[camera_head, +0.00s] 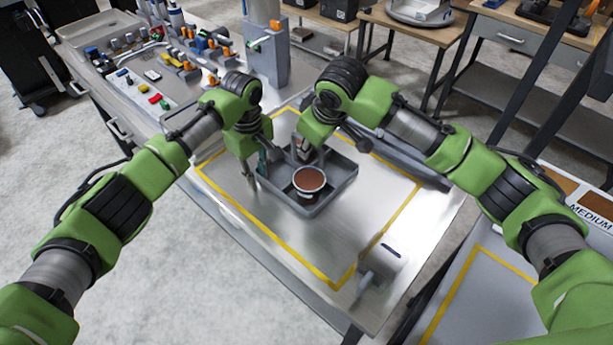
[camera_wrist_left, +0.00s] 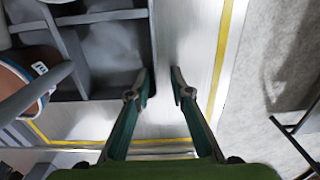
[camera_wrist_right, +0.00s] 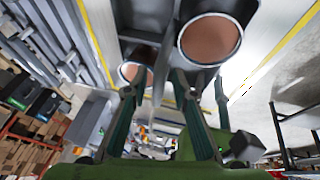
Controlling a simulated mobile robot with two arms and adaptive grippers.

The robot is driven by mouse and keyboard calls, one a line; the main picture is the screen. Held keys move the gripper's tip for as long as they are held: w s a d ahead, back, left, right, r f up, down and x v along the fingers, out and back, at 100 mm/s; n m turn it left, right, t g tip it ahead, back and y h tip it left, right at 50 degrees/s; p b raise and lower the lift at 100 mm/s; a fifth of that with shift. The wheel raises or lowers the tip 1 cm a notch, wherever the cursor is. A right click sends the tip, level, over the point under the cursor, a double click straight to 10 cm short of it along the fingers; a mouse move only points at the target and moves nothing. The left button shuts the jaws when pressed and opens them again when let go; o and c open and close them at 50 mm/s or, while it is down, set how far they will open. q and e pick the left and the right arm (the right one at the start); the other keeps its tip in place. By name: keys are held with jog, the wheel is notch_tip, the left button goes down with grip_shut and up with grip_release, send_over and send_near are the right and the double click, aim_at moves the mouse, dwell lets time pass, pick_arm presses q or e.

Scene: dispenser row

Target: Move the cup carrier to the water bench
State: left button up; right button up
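The cup carrier (camera_head: 340,194) is a grey tray with compartments. It sits on a metal table inside a yellow outline. A cup with brown contents (camera_head: 309,180) stands in its front part; two brown-filled cups (camera_wrist_right: 210,40) (camera_wrist_right: 134,70) show in the right wrist view. My left gripper (camera_head: 254,172) is at the carrier's left side. In the left wrist view its open fingers (camera_wrist_left: 161,78) stand either side of the carrier's wall, with a gap on the outer side. My right gripper (camera_head: 303,152) is over the carrier's far side. Its fingers (camera_wrist_right: 157,84) look apart around a wall; contact is unclear.
A grey post-like device (camera_head: 265,55) stands behind the carrier. Small coloured parts (camera_head: 155,85) lie at the table's far left. A small metal fixture (camera_head: 383,264) is at the front right. Another surface with a yellow outline (camera_head: 450,303) and a "MEDIUM" label (camera_head: 590,217) lies to the right.

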jog(key=shift+r, duration=0.1)
pick_arm(q)
notch_tip(320, 180, up, 12)
pick_arm(e)
jog(key=v, duration=1.1)
jog(key=shift+s+r, duration=0.15)
jog(key=shift+r, duration=0.2)
jog(key=shift+d, duration=0.1)
pick_arm(q)
jog(key=shift+a+f, duration=0.1)
pick_arm(e)
jog(key=shift+f, duration=0.1)
